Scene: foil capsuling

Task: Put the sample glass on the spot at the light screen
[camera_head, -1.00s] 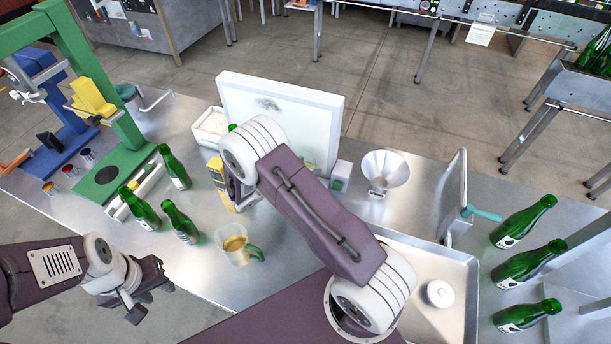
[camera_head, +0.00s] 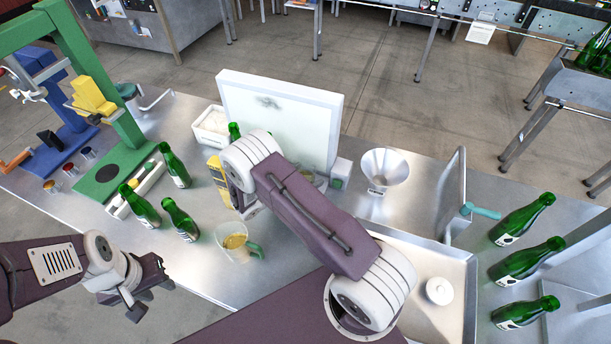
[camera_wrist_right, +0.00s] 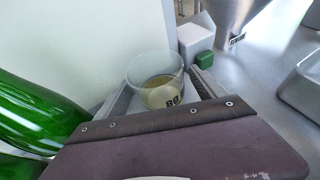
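The sample glass (camera_wrist_right: 158,82), a clear cup with pale yellow liquid and a dark printed mark, sits between the two fingers of my right gripper (camera_wrist_right: 162,88) in the right wrist view. The fingers flank it on both sides and appear shut on it. In the head view my right wrist mostly hides this gripper and the glass, just in front of the white light screen (camera_head: 285,115). The screen's pale face also shows in the wrist view (camera_wrist_right: 75,40). The spot itself cannot be made out. My left gripper (camera_head: 150,294) is open and empty at the table's front left.
A jug with yellow liquid (camera_head: 238,243) stands below my right wrist. Green bottles (camera_head: 181,222) stand to its left, and one (camera_wrist_right: 40,115) is close beside my right gripper. A white box with a green front (camera_head: 340,174) and a funnel (camera_head: 384,168) stand right of the screen.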

